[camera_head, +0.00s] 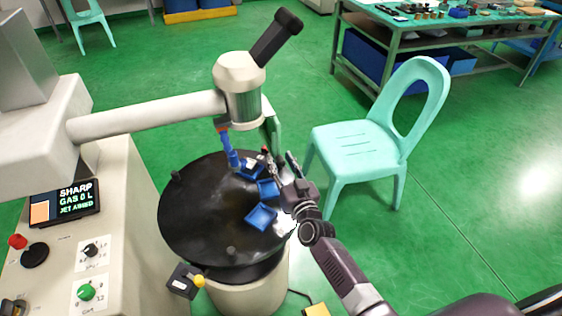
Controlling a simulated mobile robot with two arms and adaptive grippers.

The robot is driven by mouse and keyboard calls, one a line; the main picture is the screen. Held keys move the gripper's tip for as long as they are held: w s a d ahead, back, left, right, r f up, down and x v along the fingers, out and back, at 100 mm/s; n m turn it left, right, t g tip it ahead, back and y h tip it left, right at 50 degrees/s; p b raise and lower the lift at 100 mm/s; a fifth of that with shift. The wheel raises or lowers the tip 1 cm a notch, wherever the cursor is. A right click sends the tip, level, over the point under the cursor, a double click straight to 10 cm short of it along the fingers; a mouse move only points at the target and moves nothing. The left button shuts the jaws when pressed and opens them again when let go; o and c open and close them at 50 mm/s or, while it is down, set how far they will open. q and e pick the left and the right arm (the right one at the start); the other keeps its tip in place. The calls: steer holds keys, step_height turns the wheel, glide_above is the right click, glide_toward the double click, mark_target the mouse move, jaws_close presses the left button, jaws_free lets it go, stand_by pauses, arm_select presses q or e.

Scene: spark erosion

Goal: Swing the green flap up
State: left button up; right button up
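The green flap (275,132) is a narrow dark-green plate hanging down at the right side of the cream microscope-like head (242,90). Its lower end comes close to the fingertips of my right gripper (280,163). The gripper reaches in from the lower right, above the right edge of the round black table. Its two fingers look spread apart, with nothing clearly held between them. I cannot tell whether a finger touches the flap. My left gripper is not in view.
Blue trays (261,217) lie on the round black table (190,215), beside a blue hanging nozzle (229,150). A control panel (90,250) stands at left. A mint chair (360,145) stands close to the right of the gripper. Green floor is free further right.

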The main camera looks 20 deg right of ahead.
steer(key=shift+c, duration=0.4)
jaws_close()
